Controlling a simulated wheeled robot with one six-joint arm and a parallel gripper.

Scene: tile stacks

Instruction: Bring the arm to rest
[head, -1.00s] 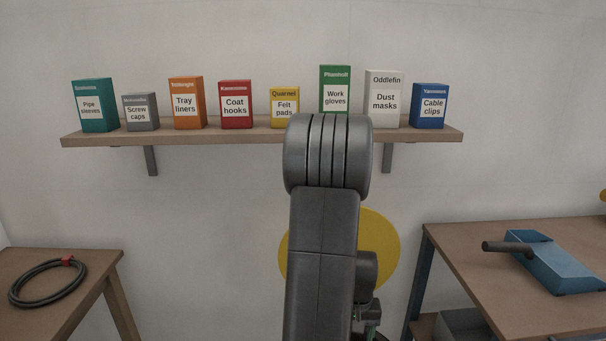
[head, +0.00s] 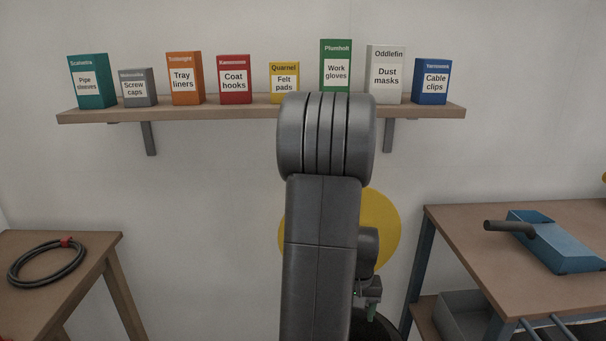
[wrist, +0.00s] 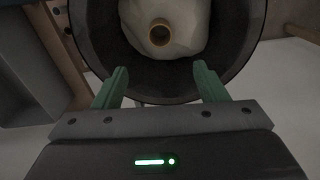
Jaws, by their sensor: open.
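My arm stands folded up in the middle of the head view, in front of the shelf and the wall. My gripper (wrist: 160,84) is open, its two green fingers apart with nothing between them. In the wrist view, a dark round bin (wrist: 105,60) lies beyond the fingertips, with a pale rounded thing (wrist: 185,38) with a brown ring inside it. In the head view the gripper is mostly hidden behind my arm, low down, above the dark bin's rim.
A wall shelf (head: 210,110) carries several labelled boxes. A table (head: 95,245) with a coiled hose (head: 48,262) stands left. A table (head: 490,265) with a blue dustpan-like tool (head: 550,240) stands right, a grey bin (head: 465,315) below it. A yellow disc (head: 385,230) is on the wall.

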